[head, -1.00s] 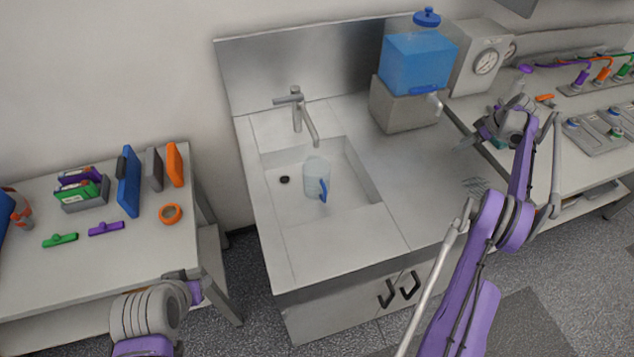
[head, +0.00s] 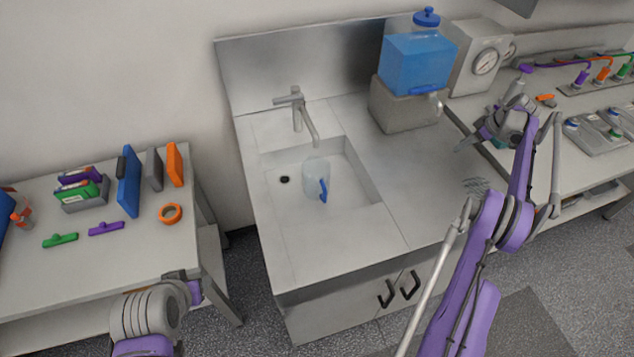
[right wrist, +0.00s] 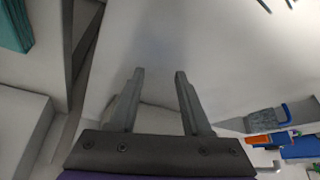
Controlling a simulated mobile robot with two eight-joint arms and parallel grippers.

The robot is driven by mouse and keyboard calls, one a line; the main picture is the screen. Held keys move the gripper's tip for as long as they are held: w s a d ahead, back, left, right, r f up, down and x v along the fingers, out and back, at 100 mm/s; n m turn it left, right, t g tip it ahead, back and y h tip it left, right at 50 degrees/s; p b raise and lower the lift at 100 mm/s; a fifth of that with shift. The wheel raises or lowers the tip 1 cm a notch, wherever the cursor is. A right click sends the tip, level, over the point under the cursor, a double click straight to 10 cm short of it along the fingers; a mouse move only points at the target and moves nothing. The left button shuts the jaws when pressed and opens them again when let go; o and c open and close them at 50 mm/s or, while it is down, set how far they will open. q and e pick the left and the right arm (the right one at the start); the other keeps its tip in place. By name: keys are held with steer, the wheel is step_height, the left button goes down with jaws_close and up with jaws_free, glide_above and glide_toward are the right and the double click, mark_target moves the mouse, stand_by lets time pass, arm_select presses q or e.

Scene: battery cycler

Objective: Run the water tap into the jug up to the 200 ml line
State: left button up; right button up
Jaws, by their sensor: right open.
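A clear jug (head: 315,177) with a blue handle stands in the sink basin (head: 360,180), below and slightly right of the grey tap's spout. The tap (head: 297,112) rises behind the basin with its lever on top. I cannot make out a stream of water, a water level or the 200 ml line. My right gripper (head: 472,141) is open and empty, at the right end of the sink counter, well away from tap and jug. Its open fingers (right wrist: 158,85) show in the right wrist view. My left arm shows at the bottom left; its gripper is out of view.
A blue water tank (head: 418,65) stands on a grey block (head: 400,105) at the back right of the counter. The left table (head: 70,270) holds an orange tape roll (head: 170,213) and binders. The counter right of the basin is mostly clear.

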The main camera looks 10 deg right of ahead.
steer(key=shift+c, duration=1.1)
steer(key=shift+w, duration=0.25)
steer(key=shift+o, duration=1.2)
steer(key=v, duration=0.7)
steer(key=shift+r, duration=0.45)
